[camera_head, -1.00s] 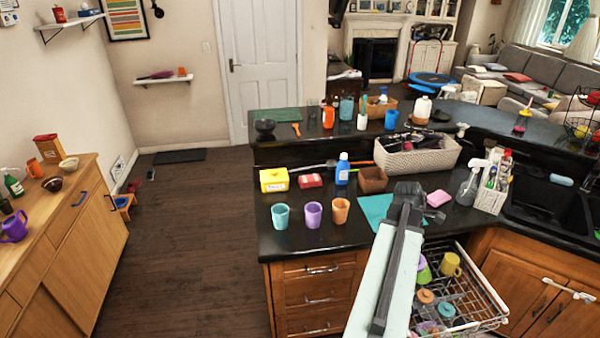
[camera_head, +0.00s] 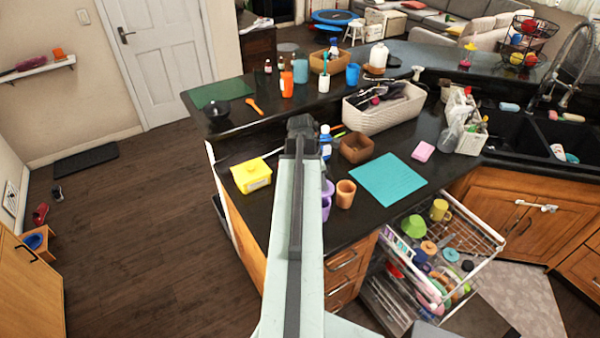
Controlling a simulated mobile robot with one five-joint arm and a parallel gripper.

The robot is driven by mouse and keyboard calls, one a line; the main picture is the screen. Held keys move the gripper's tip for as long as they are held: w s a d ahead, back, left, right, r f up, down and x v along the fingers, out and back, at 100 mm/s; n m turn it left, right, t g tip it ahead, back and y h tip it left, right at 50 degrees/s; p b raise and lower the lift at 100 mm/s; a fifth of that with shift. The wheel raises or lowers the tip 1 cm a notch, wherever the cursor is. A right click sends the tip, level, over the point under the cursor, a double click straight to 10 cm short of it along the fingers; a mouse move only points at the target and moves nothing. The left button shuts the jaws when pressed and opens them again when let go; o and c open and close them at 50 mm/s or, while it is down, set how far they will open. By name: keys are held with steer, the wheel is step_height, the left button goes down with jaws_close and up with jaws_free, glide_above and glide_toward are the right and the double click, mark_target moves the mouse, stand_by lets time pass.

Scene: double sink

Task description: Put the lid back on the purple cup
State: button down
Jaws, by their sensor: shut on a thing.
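The purple cup (camera_head: 326,205) stands on the black counter, partly hidden behind my arm. An orange-tan cup (camera_head: 345,194) stands just to its right. My gripper (camera_head: 300,128) is above the counter, at the far end of my arm and beyond the purple cup in the picture. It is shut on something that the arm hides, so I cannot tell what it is. Small round lid-like pieces, one orange (camera_head: 428,248) and one teal (camera_head: 450,255), lie in the pulled-out dish rack (camera_head: 478,282).
A yellow box (camera_head: 251,175), a blue bottle (camera_head: 326,143), a brown bowl (camera_head: 355,148) and a white basket (camera_head: 385,115) stand around my gripper. A teal mat (camera_head: 388,180) lies flat and clear to the right. The raised bar ledge runs behind.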

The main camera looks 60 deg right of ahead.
steer(key=shift+w, duration=0.2)
steer(key=shift+f+b, duration=0.7)
step_height(320, 180, down, 5)
steer(key=b, duration=0.5)
steer(key=shift+s, duration=0.1)
steer(key=shift+f, duration=0.15)
stand_by(1.2)
steer(key=c, duration=0.6)
jaws_free()
step_height(320, 180, up, 7)
steer(key=p, duration=0.6)
steer(key=shift+p, duration=0.4)
